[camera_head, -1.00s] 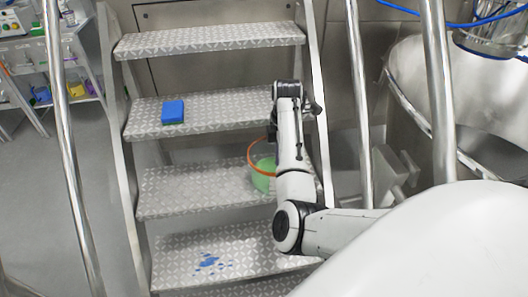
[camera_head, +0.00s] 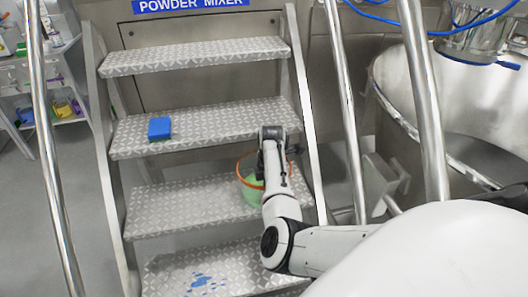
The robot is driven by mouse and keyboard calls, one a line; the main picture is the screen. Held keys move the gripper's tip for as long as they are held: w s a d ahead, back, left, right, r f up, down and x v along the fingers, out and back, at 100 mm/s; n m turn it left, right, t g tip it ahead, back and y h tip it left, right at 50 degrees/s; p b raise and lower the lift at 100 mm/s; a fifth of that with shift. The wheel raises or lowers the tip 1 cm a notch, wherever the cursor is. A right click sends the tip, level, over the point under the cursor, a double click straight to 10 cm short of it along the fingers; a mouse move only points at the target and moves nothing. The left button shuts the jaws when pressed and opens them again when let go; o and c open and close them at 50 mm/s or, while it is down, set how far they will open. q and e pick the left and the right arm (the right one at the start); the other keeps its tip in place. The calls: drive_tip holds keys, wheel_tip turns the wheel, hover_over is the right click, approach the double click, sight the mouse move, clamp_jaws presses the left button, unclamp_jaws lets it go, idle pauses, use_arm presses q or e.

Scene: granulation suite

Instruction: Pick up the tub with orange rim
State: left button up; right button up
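The tub with orange rim (camera_head: 246,189) stands on a lower step of the metal stairs, towards its right side. It is see-through with green in it, and my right arm hides its right part. My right gripper (camera_head: 287,169) is at the tub's right side, near the rim. Its fingers are small, dark and partly hidden by my arm, so I cannot tell if they are open or touch the tub. My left gripper is not in view.
A blue sponge-like block (camera_head: 159,128) lies on the step above. Blue spots (camera_head: 201,281) mark the step below. Metal handrails (camera_head: 346,110) flank the stairs. A large steel vessel (camera_head: 400,85) stands at right, a shelf rack (camera_head: 55,85) at far left.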

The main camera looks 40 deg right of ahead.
clamp_jaws()
drive_tip(key=shift+d+r, duration=0.1)
idle(1.2)
